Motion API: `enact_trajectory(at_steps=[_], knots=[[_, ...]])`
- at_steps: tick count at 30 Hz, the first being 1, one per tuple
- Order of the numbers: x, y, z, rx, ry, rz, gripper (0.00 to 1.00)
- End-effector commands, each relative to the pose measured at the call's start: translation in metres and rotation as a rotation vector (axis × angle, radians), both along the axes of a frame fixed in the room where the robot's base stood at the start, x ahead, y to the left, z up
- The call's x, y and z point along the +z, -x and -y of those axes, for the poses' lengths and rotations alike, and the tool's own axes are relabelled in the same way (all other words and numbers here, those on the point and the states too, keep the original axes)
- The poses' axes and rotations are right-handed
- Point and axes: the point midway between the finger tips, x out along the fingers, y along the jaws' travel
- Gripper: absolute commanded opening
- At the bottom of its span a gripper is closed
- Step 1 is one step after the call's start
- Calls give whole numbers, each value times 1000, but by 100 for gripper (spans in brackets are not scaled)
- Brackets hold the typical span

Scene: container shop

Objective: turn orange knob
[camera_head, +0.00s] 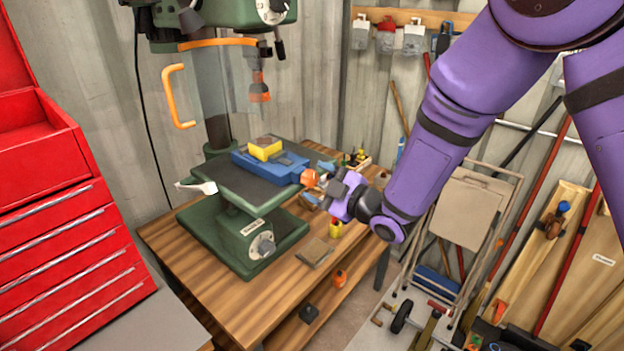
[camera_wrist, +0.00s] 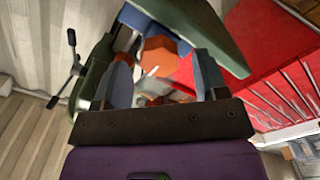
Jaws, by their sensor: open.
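The orange knob (camera_head: 308,178) is on the right end of the blue vise (camera_head: 268,166), which sits on the green drill press table (camera_head: 234,186). A yellow block (camera_head: 265,148) is on top of the vise. My gripper (camera_head: 332,187) is open, just right of the knob and facing it. In the wrist view, the faceted knob (camera_wrist: 160,56) shows between my two spread fingers (camera_wrist: 162,66), toward their tips. I cannot tell whether a finger touches it. Nothing is seen held.
The drill chuck (camera_head: 260,88) hangs above the press table. An orange-handled bar (camera_head: 178,96) is at its left. Small bottles and tools lie on the wooden bench (camera_head: 215,290). A red tool cabinet (camera_head: 70,220) stands left; a folded cart (camera_head: 455,225) stands right.

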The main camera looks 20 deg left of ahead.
Motion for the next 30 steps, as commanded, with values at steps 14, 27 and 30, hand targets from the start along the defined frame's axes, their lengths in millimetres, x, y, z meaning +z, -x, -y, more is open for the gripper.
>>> enact_trajectory(at_steps=[14,27,30], knots=[[0,-9,-20,-1,1,0,66],[0,-9,-20,-1,0,-2,17],[0,-9,-20,-1,-5,-12,17]])
